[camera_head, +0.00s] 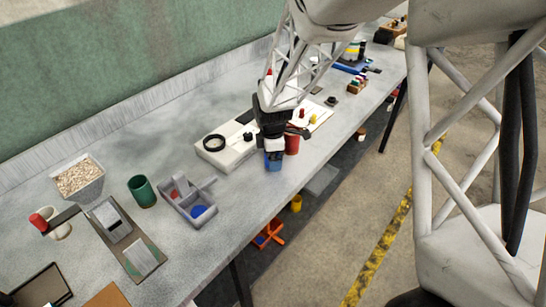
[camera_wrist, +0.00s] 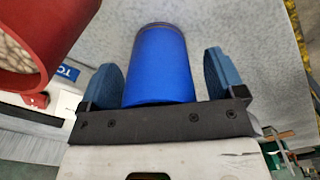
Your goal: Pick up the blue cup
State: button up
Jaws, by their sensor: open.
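The blue cup (camera_head: 273,160) stands on the grey table near its front edge, right below my gripper in the head view. In the wrist view the blue cup (camera_wrist: 160,65) lies between the two blue finger pads of my gripper (camera_wrist: 162,80). The fingers are open, with a gap on each side of the cup, the wider one seemingly at the right. The cup's far end shows a dark rim. My gripper also shows in the head view (camera_head: 272,146), where its fingers are partly hidden.
A red cup (camera_head: 292,144) stands close at the right of the blue cup; it shows large at upper left in the wrist view (camera_wrist: 40,40). A white device (camera_head: 222,150) lies behind at left. A grey divided tray (camera_head: 190,204) and green cup (camera_head: 142,190) stand further left.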

dwell(0.4)
jog(key=c, duration=1)
jog(key=shift+r, duration=0.15)
jog(key=shift+r, duration=1.55)
jog(key=shift+s+r, duration=0.15)
jog(key=shift+s, duration=0.2)
jog(key=s+d, duration=0.1)
jog(key=s, duration=0.4)
jog(key=s+d+r, duration=0.1)
jog(key=s, duration=0.4)
jog(key=s+d, duration=0.1)
jog(key=s, duration=0.4)
jog(key=shift+r, duration=0.15)
jog(key=shift+w, duration=0.1)
